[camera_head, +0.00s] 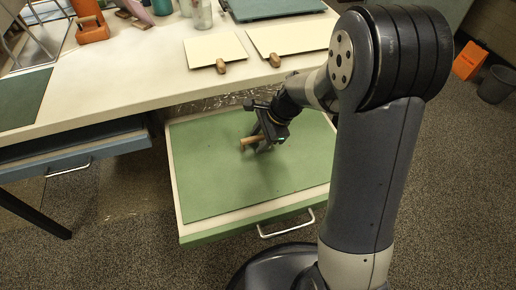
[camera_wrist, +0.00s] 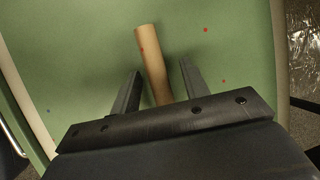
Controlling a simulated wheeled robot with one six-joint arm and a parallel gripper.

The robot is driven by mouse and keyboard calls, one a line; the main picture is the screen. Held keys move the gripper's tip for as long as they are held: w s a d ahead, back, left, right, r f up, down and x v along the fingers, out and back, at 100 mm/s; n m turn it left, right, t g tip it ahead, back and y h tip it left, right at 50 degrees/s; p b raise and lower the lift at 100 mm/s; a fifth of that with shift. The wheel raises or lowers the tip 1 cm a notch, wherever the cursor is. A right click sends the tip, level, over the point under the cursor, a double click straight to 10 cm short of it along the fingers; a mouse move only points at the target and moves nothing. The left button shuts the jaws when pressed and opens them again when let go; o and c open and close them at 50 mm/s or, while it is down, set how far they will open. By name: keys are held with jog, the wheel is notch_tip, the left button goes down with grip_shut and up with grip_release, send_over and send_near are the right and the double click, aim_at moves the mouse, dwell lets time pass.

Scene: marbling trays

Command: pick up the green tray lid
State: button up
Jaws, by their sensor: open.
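The green tray lid (camera_head: 215,180) is a wide flat green panel lying in a pulled-out drawer below the table's front edge. A wooden handle (camera_head: 250,140) stands out near its middle. In the wrist view, the green lid (camera_wrist: 80,70) fills most of the background, and its wooden handle (camera_wrist: 152,60) runs between my fingers. My gripper (camera_head: 259,145) is open over the lid at the handle. In the wrist view, my gripper (camera_wrist: 158,67) has one finger on each side of the handle, with a visible gap on the left. Whether the right finger touches it I cannot tell.
The drawer has a cream rim (camera_head: 174,180) and a front pull (camera_head: 287,228). Two cream lids with wooden handles (camera_head: 215,48) (camera_head: 290,38) lie on the table (camera_head: 130,72). A blue drawer (camera_head: 75,155) is at left. An orange object (camera_head: 469,61) and a bin (camera_head: 497,85) stand at far right.

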jog(key=shift+c, duration=0.2)
jog(key=shift+r, duration=0.1)
grip_shut()
dwell(0.4)
